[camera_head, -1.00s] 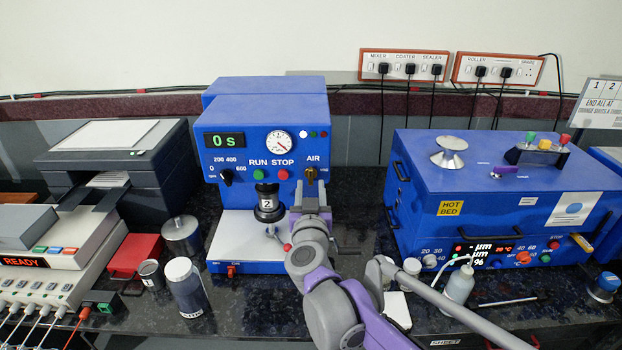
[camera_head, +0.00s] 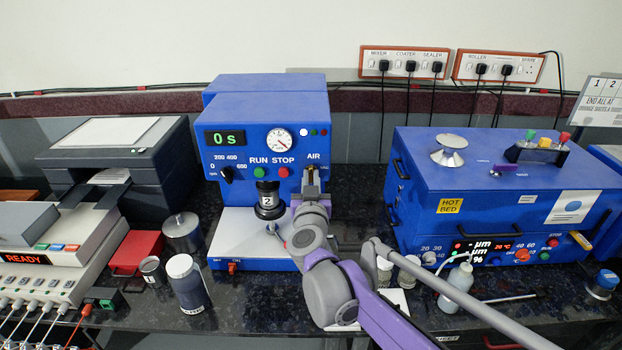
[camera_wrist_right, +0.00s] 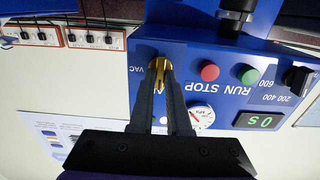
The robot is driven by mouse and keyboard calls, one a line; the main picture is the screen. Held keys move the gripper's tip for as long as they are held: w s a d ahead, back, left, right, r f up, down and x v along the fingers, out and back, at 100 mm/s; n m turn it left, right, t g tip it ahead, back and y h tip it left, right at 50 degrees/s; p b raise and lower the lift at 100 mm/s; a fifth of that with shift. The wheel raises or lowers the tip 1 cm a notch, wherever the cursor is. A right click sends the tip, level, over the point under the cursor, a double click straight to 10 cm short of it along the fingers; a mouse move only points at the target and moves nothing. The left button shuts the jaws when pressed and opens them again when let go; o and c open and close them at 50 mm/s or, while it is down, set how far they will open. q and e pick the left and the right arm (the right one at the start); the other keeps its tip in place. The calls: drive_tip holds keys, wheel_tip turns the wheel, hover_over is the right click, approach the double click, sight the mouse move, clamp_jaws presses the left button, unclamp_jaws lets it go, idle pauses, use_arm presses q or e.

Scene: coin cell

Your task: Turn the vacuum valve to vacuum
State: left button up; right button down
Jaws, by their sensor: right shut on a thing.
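The vacuum valve is a brass knob (camera_wrist_right: 157,64) on the front panel of the blue machine (camera_head: 264,112), under the word AIR and beside the small VAC label. My right gripper (camera_wrist_right: 161,74) is shut on this knob, one finger on each side. In the head view the same gripper (camera_head: 311,181) reaches up to the panel and largely covers the knob. The wrist view is upside down. It shows the brass between the fingers, but its exact pointing is hard to tell. My left gripper is not in view.
Green and red RUN and STOP buttons (camera_head: 271,172) sit left of the valve. A dark vial marked 2 (camera_head: 267,200) stands under the machine's head. A hot bed machine (camera_head: 470,190) stands right. Bottles (camera_head: 188,285) and small jars stand in front on the dark bench.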

drive_tip(key=shift+m, duration=0.3)
drive_tip(key=m, duration=0.3)
drive_tip(key=shift+b, duration=0.35)
drive_tip(key=m, duration=0.4)
drive_tip(key=shift+d, duration=0.15)
drive_tip(key=m, duration=1)
drive_tip(key=shift+d+f+p, duration=0.1)
drive_tip(key=shift+f+p, duration=0.1)
drive_tip(key=shift+p, duration=0.15)
drive_tip(key=shift+m, duration=0.3)
drive_tip(key=c, duration=0.9)
unclamp_jaws()
